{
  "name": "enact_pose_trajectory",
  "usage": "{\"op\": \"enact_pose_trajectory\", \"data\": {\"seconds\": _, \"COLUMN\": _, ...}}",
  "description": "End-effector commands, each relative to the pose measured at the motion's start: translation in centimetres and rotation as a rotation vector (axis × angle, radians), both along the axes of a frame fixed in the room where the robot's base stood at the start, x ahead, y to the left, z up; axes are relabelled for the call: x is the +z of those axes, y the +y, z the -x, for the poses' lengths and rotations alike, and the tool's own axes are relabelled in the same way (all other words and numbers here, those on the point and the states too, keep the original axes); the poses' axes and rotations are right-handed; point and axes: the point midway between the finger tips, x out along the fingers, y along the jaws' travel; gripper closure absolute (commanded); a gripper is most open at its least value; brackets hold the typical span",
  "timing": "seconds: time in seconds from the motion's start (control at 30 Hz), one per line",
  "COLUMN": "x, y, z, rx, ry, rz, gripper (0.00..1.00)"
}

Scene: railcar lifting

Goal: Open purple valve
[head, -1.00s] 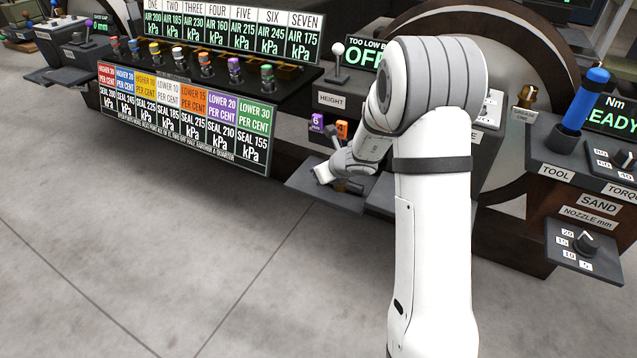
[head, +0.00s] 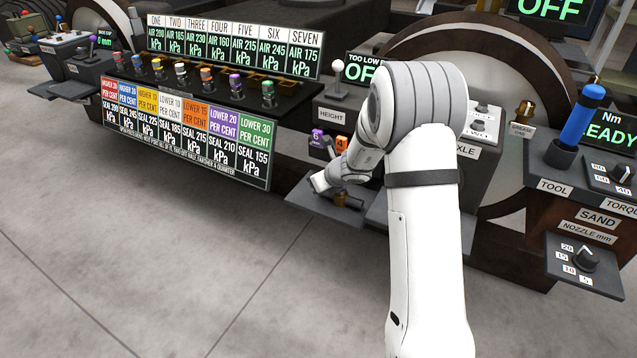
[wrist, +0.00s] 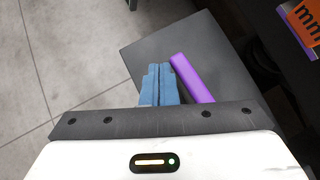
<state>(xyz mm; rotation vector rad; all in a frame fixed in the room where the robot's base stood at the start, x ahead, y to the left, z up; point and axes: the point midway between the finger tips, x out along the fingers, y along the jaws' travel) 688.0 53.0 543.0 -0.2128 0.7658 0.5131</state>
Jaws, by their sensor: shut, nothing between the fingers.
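The purple valve (head: 235,84) stands in the row of colour-capped valves on the dark rail, second from the right, beside the green-capped one. My gripper (head: 318,183) is low over a dark tray right of and below this row, well apart from the purple valve. In the wrist view my gripper's blue-grey fingers (wrist: 160,84) are shut together and empty. A purple bar (wrist: 192,78) lies on the tray just right of the fingers. Whether they touch it I cannot tell. The purple valve is not in the wrist view.
The dark tray (head: 300,202) juts out under my gripper. Purple (head: 317,138) and orange (head: 341,144) labelled blocks stand behind it. A label board (head: 185,130) hangs below the valves, and a white-knobbed height lever (head: 337,75) stands right of them. The floor in front is clear.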

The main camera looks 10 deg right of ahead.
Motion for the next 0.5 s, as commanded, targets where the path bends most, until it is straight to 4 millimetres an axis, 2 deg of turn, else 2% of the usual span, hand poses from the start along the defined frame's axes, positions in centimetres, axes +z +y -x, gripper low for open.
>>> {"op": "enact_pose_trajectory", "data": {"seconds": 0.33, "x": -0.1, "y": 0.1, "z": 0.1, "rx": -0.001, "ry": -0.001, "rz": -0.001, "gripper": 1.00}}
{"op": "enact_pose_trajectory", "data": {"seconds": 0.5, "x": -0.4, "y": 1.1, "z": 1.4, "rx": -0.001, "ry": -0.002, "rz": -0.001, "gripper": 1.00}}
